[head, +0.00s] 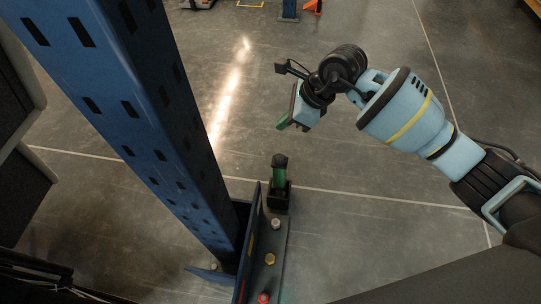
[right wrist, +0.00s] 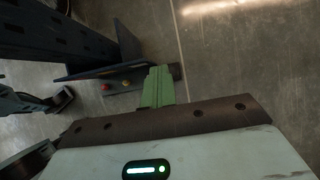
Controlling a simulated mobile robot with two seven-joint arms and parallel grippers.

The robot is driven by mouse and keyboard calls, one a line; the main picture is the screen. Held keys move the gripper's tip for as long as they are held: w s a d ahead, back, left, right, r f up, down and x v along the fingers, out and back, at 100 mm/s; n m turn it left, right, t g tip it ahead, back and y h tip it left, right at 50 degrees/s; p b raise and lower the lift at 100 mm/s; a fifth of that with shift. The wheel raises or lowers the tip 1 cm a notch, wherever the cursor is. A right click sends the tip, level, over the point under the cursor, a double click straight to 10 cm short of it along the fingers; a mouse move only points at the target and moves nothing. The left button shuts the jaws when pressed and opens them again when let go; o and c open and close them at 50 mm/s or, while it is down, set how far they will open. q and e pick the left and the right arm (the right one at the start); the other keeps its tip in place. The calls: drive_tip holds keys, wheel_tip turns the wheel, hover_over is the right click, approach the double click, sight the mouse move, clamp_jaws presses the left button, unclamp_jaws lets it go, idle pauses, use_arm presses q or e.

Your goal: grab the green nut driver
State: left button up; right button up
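The green nut driver (head: 279,170) stands upright in a black holder (head: 278,196) at the far end of a narrow dark shelf, in the head view. Its top is dark, with green showing below. My right gripper (head: 283,123) hangs above and beyond it in the picture, apart from it. Its green fingers (right wrist: 158,87) also show in the right wrist view, lying together with no gap that I can see, and nothing shows between them. The driver cannot be made out in that view; the fingers may cover it.
A tall blue rack post (head: 150,120) rises left of the shelf (head: 258,262). A silver, a yellow and a red knob-like piece (head: 263,298) stand on the shelf. Open grey floor (head: 370,220) lies to the right.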

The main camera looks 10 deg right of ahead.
use_arm(q)
drive_tip(key=shift+w, duration=0.1)
use_arm(e)
drive_tip(key=o, duration=1.7)
drive_tip(key=shift+r, duration=0.1)
